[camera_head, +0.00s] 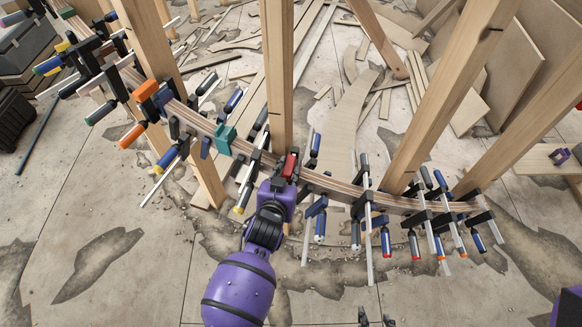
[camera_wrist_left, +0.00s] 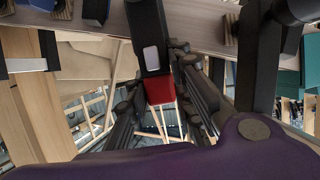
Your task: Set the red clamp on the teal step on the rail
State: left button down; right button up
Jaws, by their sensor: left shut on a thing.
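The red clamp (camera_head: 291,165) is at the curved wooden rail (camera_head: 330,186), just in front of a wooden post. My left gripper (camera_head: 279,183) is shut on it. In the left wrist view, the clamp's black bar and red end (camera_wrist_left: 159,90) lie between the dark fingers (camera_wrist_left: 160,105). Whether the clamp touches the rail is unclear. The teal step (camera_head: 224,138) is on the rail to the left of the gripper; a teal surface also shows at the right of the left wrist view (camera_wrist_left: 289,82). Two dark fingertips of my right gripper (camera_head: 375,318) show apart at the bottom edge, seemingly empty.
Several blue-handled clamps (camera_head: 367,205) crowd the rail to the right. An orange clamp (camera_head: 146,91) and more clamps sit on its left part. Upright posts (camera_head: 277,75) stand along the rail. Loose planks (camera_head: 352,120) lie behind; the floor in front is mostly clear.

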pick_arm(q)
jog(key=shift+w+r, duration=0.1)
jog(key=shift+r, duration=0.15)
